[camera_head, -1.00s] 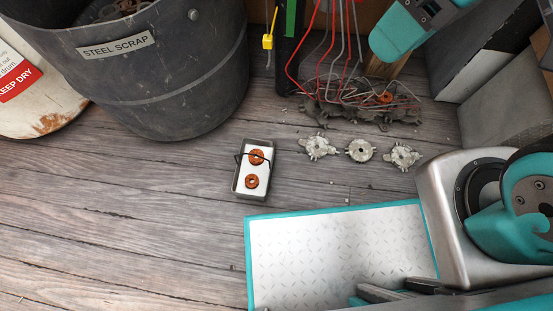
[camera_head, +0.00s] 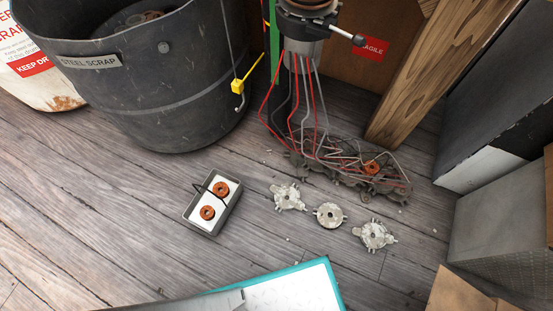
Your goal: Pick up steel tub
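The steel tub (camera_head: 206,226) is a small grey rectangular tray with a thin dark wire handle, on the wooden floor left of centre. It has a white lining, and two orange-brown rings (camera_head: 220,189) lie inside it. Nothing touches it from outside. My gripper is not in this view, so its state is hidden.
A large dark drum labelled steel scrap (camera_head: 140,82) stands behind left of the tub. Several pale metal parts (camera_head: 330,215) lie to its right, before a heap of dark scrap and wires (camera_head: 350,170). A yellow hook block (camera_head: 238,87) hangs behind. Bare floor lies left and in front.

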